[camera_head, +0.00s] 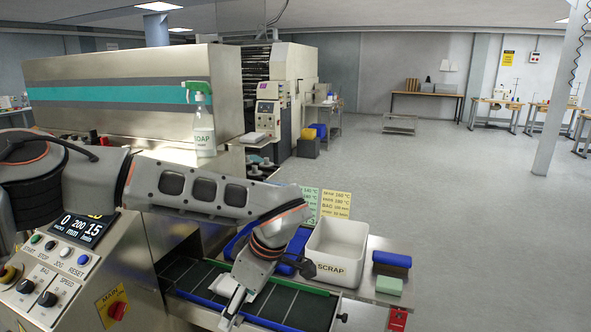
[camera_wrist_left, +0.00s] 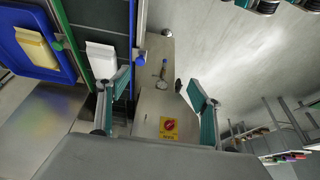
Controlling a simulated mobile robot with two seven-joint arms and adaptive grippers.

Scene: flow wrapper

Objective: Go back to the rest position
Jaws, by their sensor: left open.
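My left arm reaches in from the left in the head view, across the machine. Its gripper (camera_head: 236,300) hangs fingers-down over the near edge of the dark conveyor belt (camera_head: 290,305). In the left wrist view the two fingers of this gripper (camera_wrist_left: 158,95) are spread apart with nothing between them. A white pack (camera_wrist_left: 102,58) lies on the belt beside one finger; I cannot tell whether they touch. My right gripper is in neither view.
A blue tray (camera_wrist_left: 68,72) holds a yellowish pack (camera_wrist_left: 35,46). The control panel (camera_head: 60,262) is at left.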

